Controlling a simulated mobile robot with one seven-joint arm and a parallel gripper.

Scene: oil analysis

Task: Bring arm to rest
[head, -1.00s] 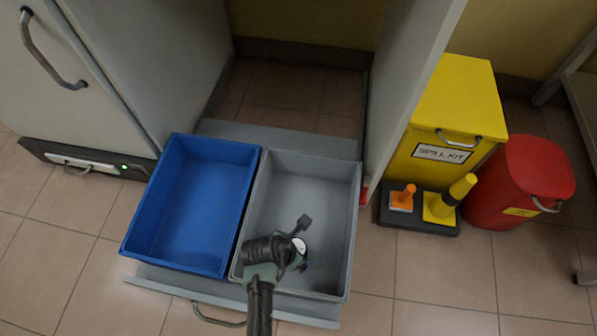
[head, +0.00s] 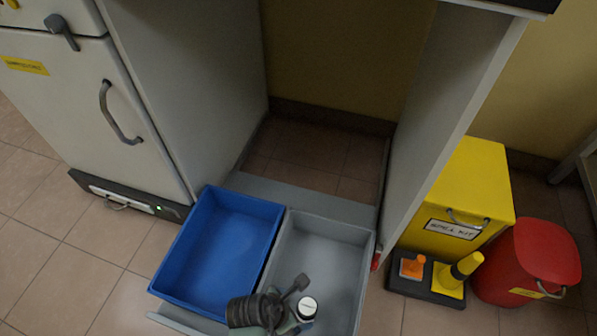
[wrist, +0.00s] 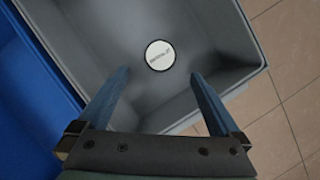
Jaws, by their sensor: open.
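My gripper (wrist: 158,95) is open, with its two blue-grey fingers spread over the grey bin. In the head view my gripper (head: 298,306) and dark wrist reach over the grey bin (head: 325,250) from the bottom of the picture. A small container with a round white lid (wrist: 160,55) stands in the grey bin, beyond the fingertips and apart from them in the wrist view. Its white lid also shows beside my gripper in the head view (head: 308,305). Its body is mostly hidden.
A blue bin (head: 225,245) stands left of the grey bin on a pulled-out drawer. Cabinet walls rise behind and to both sides. Tiled floor lies around.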

